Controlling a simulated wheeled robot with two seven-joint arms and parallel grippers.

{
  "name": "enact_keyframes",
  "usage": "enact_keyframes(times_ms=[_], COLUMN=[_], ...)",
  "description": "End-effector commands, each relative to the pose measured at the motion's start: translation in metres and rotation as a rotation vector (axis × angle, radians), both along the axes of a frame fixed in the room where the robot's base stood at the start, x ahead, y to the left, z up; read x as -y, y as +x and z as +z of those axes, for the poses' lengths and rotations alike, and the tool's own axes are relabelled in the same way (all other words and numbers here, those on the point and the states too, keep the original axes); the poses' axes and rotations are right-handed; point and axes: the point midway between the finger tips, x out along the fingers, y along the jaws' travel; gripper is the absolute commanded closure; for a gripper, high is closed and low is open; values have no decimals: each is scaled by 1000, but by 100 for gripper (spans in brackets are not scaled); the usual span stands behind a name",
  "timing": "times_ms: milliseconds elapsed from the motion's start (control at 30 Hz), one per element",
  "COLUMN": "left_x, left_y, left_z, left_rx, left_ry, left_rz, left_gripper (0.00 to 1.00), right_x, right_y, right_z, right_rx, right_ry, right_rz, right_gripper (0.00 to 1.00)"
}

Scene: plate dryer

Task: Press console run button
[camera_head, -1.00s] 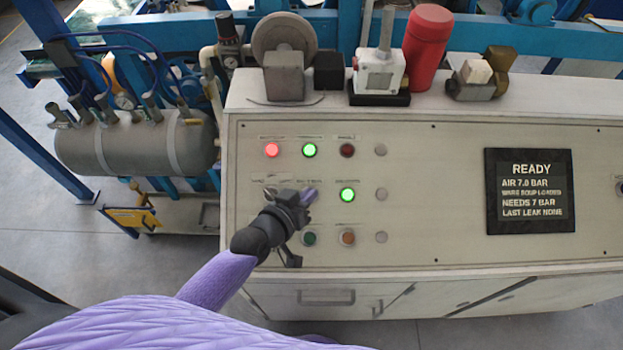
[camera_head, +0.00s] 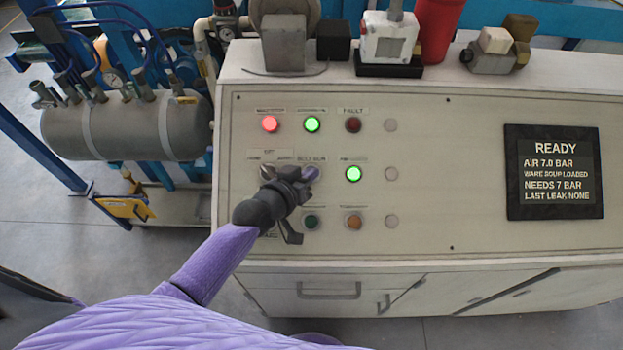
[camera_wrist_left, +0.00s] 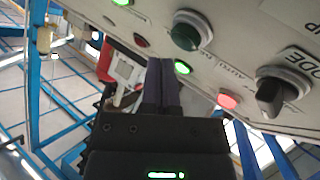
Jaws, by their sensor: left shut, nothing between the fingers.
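The cream console panel (camera_head: 460,230) carries rows of lamps, buttons and a knob. My left gripper (camera_head: 312,173) is shut and empty, its purple fingertips in front of the middle row, just below a label that seems to end in "RUN" (camera_head: 311,158). The button under that label is hidden by the gripper in the head view. In the left wrist view a dark green button (camera_wrist_left: 187,32), which seems to be this one, stands beside the shut fingers (camera_wrist_left: 162,75). I cannot tell whether they touch it. My right gripper is not in view.
Lit red (camera_head: 269,124) and green (camera_head: 312,124) lamps sit above the gripper, and a lit green lamp (camera_head: 353,173) sits to its right. The mode knob (camera_wrist_left: 276,92) is close by. The display (camera_head: 553,171) reads READY. Fixtures, including a red cylinder (camera_head: 438,30), stand on the console top.

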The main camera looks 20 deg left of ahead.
Motion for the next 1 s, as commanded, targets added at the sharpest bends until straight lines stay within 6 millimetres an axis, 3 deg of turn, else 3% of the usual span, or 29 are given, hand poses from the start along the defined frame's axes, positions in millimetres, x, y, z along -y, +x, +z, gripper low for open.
enact_keyframes(times_ms=[533,1000], left_x=[-1,-1], left_y=[3,3], left_z=[-4,-5], left_rx=[0,0], left_ry=[0,0], left_rz=[0,0], left_gripper=[100,100], right_x=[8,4], right_y=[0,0], right_z=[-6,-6], right_rx=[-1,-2], right_ry=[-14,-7], right_rz=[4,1], right_gripper=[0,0])
